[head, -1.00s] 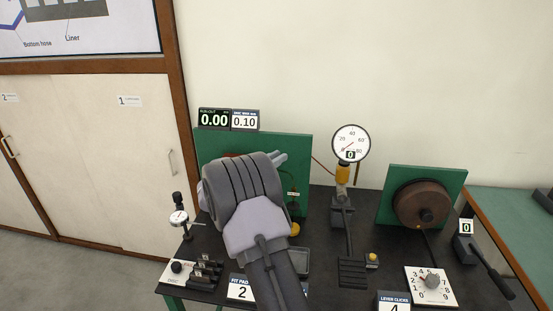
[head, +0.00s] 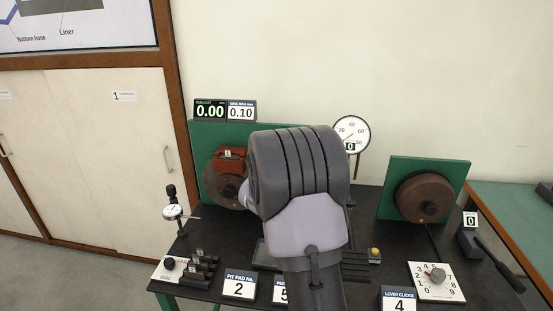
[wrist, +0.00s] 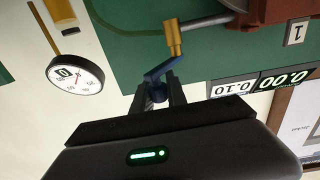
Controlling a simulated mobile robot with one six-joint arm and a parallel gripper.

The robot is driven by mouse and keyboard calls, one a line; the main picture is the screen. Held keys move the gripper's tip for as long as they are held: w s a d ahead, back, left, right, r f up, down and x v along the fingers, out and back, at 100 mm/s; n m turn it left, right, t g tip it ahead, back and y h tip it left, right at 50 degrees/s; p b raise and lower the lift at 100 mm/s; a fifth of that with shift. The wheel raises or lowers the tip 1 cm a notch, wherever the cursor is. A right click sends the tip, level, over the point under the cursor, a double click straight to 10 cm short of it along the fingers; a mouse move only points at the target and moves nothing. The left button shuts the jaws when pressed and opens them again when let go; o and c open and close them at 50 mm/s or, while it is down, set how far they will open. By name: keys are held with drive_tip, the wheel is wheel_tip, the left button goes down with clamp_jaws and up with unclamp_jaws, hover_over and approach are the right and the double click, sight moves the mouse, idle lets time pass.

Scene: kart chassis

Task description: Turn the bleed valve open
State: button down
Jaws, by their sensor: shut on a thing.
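In the wrist view, which looks upside down, my gripper (wrist: 159,98) is shut on a small blue lever (wrist: 160,70), which I take for the bleed valve's handle. The lever lies at a slant and its upper end meets a brass fitting (wrist: 173,38). The fitting joins a grey cylinder beside the red caliper (wrist: 258,12). In the head view, my forearm and wrist hide the gripper and the valve. The red caliper also shows there (head: 229,158), on a brown disc before the green board.
A pressure gauge (head: 351,132) stands right of my arm, its small tag showing 0. A second green board with a brown drum (head: 424,197) stands further right. A dial indicator (head: 172,212), numbered cards and a dial plate (head: 436,281) are on the black bench.

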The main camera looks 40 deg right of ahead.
drive_tip(key=n+t+y+p, duration=0.2)
drive_tip(key=n+y, duration=0.2)
drive_tip(key=y, duration=0.1)
drive_tip(key=w+d+n+t+y+p, duration=0.1)
drive_tip(key=n+t+y+p, duration=0.1)
drive_tip(key=y, duration=0.3)
drive_tip(key=w+d+n+t+y+p, duration=0.1)
drive_tip(key=n+t+y+p, duration=0.1)
drive_tip(key=n+y, duration=0.3)
drive_tip(key=shift+d+r+n+t+y, duration=0.25)
drive_tip(key=shift+n+t+y, duration=0.05)
drive_tip(key=shift+t+y, duration=0.2)
drive_tip(key=shift+w+y, duration=0.1)
drive_tip(key=shift+y, duration=0.3)
drive_tip(key=c, duration=1.3)
unclamp_jaws()
drive_tip(key=shift+a, duration=0.1)
drive_tip(key=shift+f, duration=0.1)
